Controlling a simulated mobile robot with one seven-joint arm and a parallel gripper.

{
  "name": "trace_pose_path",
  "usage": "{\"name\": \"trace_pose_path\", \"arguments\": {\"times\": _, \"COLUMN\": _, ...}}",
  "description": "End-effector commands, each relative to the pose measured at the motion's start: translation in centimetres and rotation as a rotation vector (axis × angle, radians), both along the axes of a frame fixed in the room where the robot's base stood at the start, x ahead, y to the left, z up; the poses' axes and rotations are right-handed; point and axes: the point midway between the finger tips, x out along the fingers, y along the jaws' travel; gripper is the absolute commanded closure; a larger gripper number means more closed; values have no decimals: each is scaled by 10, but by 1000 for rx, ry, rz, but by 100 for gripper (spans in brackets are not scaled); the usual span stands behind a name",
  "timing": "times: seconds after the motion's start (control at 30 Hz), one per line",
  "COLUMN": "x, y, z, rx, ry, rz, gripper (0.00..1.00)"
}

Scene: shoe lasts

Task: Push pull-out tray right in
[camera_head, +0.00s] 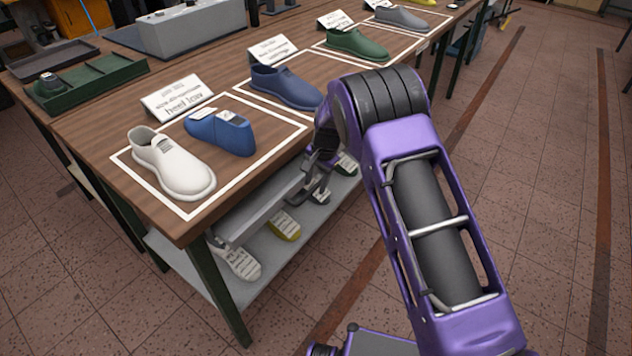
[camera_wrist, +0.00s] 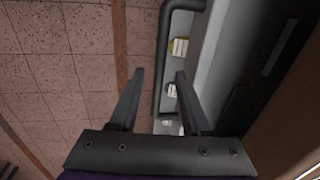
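The pull-out tray shows in the head view as a grey front (camera_head: 262,212) under the near long edge of the wooden table, partly hidden by my arm. In the wrist view its grey body (camera_wrist: 228,75) runs along the right, with a dark bar handle (camera_wrist: 162,62) on its outer side. My gripper (camera_wrist: 158,72) is open, with its two dark fingers apart. The handle passes across the gap between the fingertips in that view; I cannot tell whether they touch it. In the head view my gripper (camera_head: 318,183) is beside the table edge, mostly hidden behind my purple arm.
The wooden table (camera_head: 98,133) carries a white shoe (camera_head: 172,165), a blue last (camera_head: 222,134), more shoes and label cards. A lower grey shelf (camera_head: 190,258) holds several lasts. Dark table legs (camera_head: 218,290) stand at the near corner.

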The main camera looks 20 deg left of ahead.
Motion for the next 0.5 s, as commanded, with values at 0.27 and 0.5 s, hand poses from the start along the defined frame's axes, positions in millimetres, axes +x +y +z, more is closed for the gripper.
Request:
{"name": "trace_pose_path", "arguments": {"times": 0.27, "x": 0, "y": -1, "z": 1, "rx": -1, "ry": 1, "rz": -1, "gripper": 53}}
{"name": "trace_pose_path", "arguments": {"times": 0.5, "x": -1, "y": -6, "z": 33, "rx": 1, "ry": -1, "rz": 0, "gripper": 53}}
